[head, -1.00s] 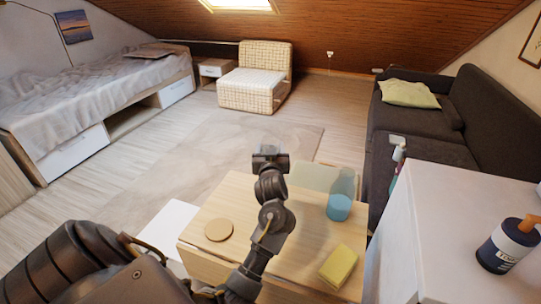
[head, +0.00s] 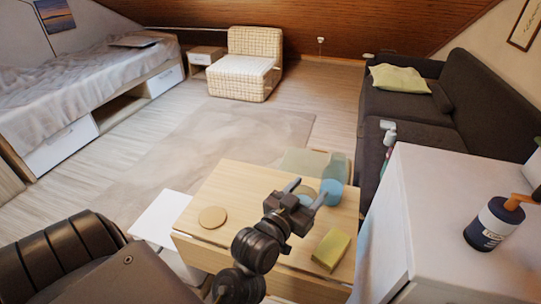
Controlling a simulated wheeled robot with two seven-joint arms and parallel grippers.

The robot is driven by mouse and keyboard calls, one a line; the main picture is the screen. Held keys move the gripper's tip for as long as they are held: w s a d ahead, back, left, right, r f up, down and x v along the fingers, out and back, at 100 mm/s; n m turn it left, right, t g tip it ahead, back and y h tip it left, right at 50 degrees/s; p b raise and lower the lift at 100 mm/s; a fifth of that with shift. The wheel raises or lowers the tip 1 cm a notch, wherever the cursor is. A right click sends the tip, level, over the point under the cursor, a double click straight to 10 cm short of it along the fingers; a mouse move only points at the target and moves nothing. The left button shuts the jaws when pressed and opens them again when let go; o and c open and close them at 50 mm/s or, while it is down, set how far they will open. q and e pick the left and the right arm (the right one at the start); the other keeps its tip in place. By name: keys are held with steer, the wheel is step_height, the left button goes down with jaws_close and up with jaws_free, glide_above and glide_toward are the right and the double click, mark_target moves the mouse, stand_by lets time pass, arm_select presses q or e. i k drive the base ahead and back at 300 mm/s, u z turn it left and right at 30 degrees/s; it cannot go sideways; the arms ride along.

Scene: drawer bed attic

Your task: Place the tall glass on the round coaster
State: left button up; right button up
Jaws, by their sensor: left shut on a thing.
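My left gripper (head: 308,187) is over the far right part of the wooden table, its two fingers spread around a pale, see-through round thing (head: 304,192). This looks like the tall glass, mostly hidden by the gripper, and the gripper is shut on it. I cannot tell whether its base touches the table. The round coaster (head: 212,217) lies flat and bare on the table's left side, to the left of the gripper. My right gripper is not in view.
A clear vessel with blue contents (head: 331,188) stands close by the right finger. A yellow sponge (head: 330,250) lies near the table's (head: 245,185) right front. A white cabinet (head: 440,190) with a pump bottle (head: 492,224) stands at right. The tabletop around the coaster is clear.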

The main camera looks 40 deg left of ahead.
mark_target(213, 216)
steer(key=k, duration=1)
steer(key=z, duration=1.9)
steer(key=k, duration=1.1)
steer(key=u, duration=1.35)
steer(key=i, duration=0.5)
steer(key=z, duration=0.05)
